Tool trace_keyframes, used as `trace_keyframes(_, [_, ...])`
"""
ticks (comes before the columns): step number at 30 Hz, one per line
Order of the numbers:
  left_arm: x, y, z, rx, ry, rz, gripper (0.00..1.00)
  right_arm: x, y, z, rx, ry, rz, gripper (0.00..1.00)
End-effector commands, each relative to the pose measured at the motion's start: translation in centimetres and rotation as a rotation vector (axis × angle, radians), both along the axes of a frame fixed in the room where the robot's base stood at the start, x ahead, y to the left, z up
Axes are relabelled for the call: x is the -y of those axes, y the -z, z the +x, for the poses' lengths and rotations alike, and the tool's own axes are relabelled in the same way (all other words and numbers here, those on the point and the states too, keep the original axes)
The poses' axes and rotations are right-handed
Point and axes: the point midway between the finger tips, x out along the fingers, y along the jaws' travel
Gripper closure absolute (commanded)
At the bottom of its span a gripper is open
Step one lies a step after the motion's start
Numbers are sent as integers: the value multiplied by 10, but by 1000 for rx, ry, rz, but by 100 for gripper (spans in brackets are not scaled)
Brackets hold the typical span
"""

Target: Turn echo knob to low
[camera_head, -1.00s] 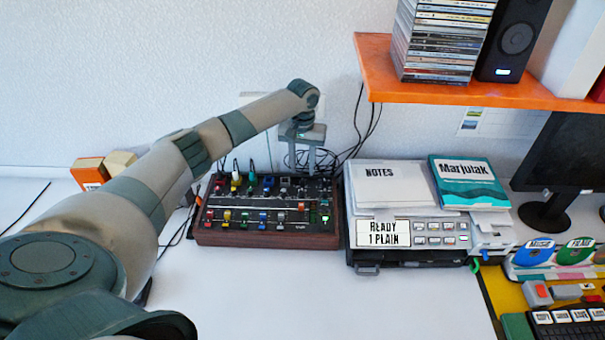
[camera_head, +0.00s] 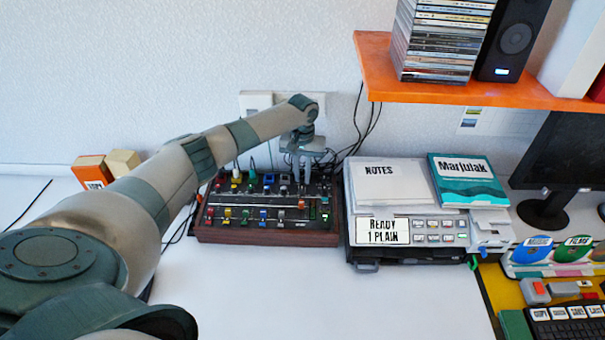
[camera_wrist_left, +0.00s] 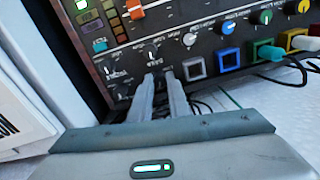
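The mixer (camera_head: 265,236) is a dark box with wooden sides, lying on the white desk with rows of coloured knobs, buttons and sliders. My left gripper (camera_head: 302,180) points down at its back right part. In the left wrist view the two fingers of my left gripper (camera_wrist_left: 164,76) are close together, with a narrow gap, around a small dark knob at the panel's edge. That knob is mostly hidden by the fingertips and seems to be the echo knob; its label is too small to read. Another dark knob (camera_wrist_left: 150,50) sits just beyond. My right gripper is not in view.
A grey device (camera_head: 425,235) with papers and a teal book (camera_head: 468,180) stands close to the mixer's right. Black cables (camera_head: 365,130) hang behind it. An orange shelf (camera_head: 450,92) overhangs at upper right. The desk in front is clear.

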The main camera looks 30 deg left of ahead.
Motion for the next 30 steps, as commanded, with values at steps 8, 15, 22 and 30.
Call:
trace_keyframes(8, [0, -2, 0, -1, -24, -1, 100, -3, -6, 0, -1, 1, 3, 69])
trace_keyframes(15, [1, -4, -1, -3, -122, -2, 100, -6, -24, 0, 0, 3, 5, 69])
trace_keyframes(22, [1, -5, -1, -4, -285, -3, 100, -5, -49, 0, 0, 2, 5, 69])
trace_keyframes(30, [1, -4, -1, -4, -491, -1, 100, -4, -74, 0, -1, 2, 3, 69])
